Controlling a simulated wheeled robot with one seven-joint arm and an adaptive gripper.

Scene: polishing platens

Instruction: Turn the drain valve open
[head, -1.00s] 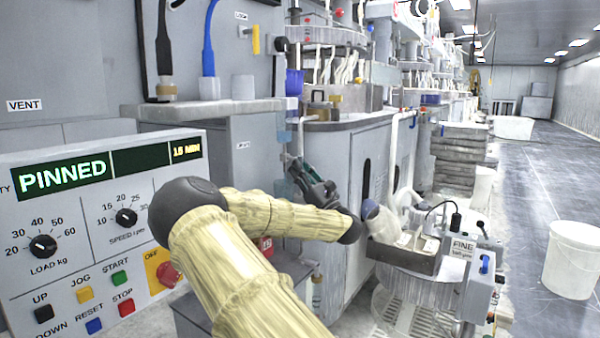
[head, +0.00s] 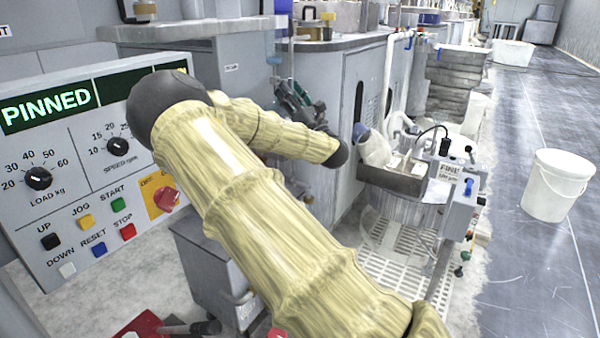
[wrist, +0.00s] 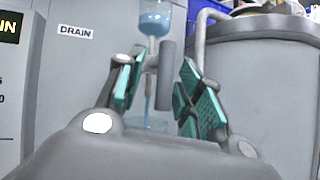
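The wall label DRAIN (wrist: 75,32) is at the upper left of the wrist view. To its right, a clear vertical tube with blue liquid (wrist: 155,20) runs down. A grey valve handle (wrist: 166,75) stands upright in front of this tube. My gripper (wrist: 163,92) is open, with one green-padded finger left of the handle and one right of it. A gap shows on the right side; contact on the left cannot be told. In the head view my gripper (head: 297,103) is beside the grey cabinet, and the valve is too small to make out.
A control panel (head: 95,160) reading PINNED stands at the left. A grey rounded tank (wrist: 265,85) with a bent pipe (wrist: 205,30) is close on the gripper's right. A sink station (head: 400,180) stands right of my arm. A white bucket (head: 556,185) is on the open floor at right.

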